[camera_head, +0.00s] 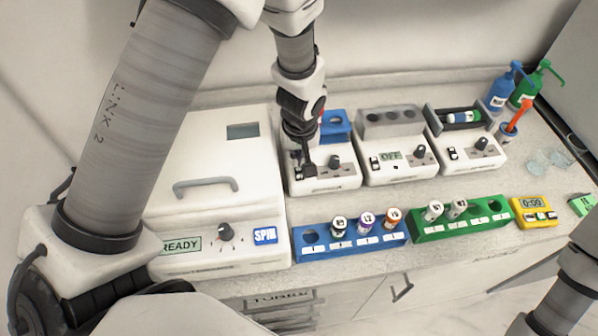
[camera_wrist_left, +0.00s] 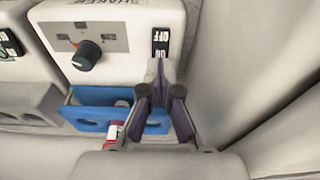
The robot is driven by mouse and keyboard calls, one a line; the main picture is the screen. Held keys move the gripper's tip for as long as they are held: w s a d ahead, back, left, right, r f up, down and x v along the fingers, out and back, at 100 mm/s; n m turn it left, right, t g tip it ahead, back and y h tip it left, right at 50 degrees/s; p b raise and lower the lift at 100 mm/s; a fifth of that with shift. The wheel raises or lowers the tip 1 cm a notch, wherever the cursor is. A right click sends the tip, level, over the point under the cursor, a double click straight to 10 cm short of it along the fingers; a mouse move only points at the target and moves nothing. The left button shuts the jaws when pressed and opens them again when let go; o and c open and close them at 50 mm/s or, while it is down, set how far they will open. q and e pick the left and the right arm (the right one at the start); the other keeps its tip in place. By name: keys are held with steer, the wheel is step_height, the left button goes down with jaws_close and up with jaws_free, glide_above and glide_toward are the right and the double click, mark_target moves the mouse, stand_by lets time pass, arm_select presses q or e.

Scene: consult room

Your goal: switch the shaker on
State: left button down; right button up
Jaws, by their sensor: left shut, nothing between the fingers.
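The shaker (camera_head: 342,181) is a small white box with a blue tube holder (camera_head: 336,126) on top and a black dial (camera_head: 334,161). In the left wrist view the shaker (camera_wrist_left: 115,16) appears upside down, with its black ON/OFF rocker switch (camera_wrist_left: 160,43) right of the dial (camera_wrist_left: 86,54). My left gripper (camera_head: 306,168) points down at the shaker's front left; its fingers are shut and empty. In the wrist view the fingertips (camera_wrist_left: 160,68) are close to the switch; I cannot tell whether they touch. A red-capped tube (camera_wrist_left: 114,130) is partly hidden by the holder. My right gripper is not in view.
A large white centrifuge (camera_head: 262,200) stands close left of the shaker. A white block device (camera_head: 400,173) reading OFF and a roller device (camera_head: 487,157) stand to the right. A blue rack (camera_head: 350,245) and a green rack (camera_head: 462,223) with tubes are in front.

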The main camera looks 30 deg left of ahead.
mark_target(299, 170)
arm_select(q)
steer(key=shift+f+b, duration=1.05)
steer(key=shift+f, duration=0.1)
stand_by(0.6)
step_height(299, 170, up, 7)
steer(key=p, duration=0.6)
steer(key=shift+r, duration=0.1)
stand_by(0.5)
